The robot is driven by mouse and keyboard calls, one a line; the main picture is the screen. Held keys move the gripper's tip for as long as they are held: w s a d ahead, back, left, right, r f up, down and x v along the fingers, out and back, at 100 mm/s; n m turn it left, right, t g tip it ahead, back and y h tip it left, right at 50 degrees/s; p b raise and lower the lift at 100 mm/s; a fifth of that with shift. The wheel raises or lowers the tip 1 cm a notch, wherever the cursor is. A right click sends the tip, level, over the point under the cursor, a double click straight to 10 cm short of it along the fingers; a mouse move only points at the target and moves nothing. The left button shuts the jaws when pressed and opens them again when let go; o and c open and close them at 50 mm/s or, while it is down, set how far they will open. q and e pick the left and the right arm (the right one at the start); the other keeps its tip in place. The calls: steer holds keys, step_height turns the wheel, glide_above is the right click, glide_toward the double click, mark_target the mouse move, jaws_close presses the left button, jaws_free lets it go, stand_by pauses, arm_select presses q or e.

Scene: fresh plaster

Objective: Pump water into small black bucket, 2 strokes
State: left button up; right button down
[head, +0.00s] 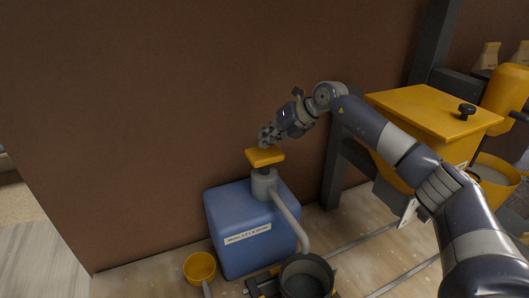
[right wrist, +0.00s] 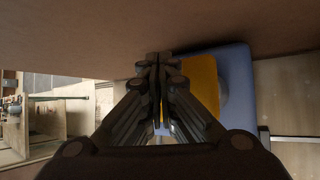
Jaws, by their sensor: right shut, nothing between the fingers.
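My left gripper is not in view.
A small yellow cup with a handle (head: 200,268) stands left of the container. A yellow hopper (head: 430,113) with a black knob and a yellow bucket (head: 494,175) are at the right. The brown wall (head: 150,120) rises close behind the pump.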

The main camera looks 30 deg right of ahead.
mark_target(270, 152)
steer(key=shift+f, duration=0.25)
steer(key=shift+s+f+b, duration=0.15)
steer(key=shift+f+b, duration=1.3)
steer(key=shift+f, duration=1.15)
stand_by(1.6)
steer(key=shift+r, duration=0.1)
steer(key=shift+r+p, duration=2.2)
steer(key=shift+r, duration=0.65)
steer(key=shift+w+r, duration=0.1)
steer(key=shift+w, duration=0.1)
steer(key=shift+r, duration=0.2)
step_height(270, 152, up, 5)
steer(key=p, duration=0.4)
steer(key=shift+f, duration=0.2)
steer(key=shift+f, duration=0.15)
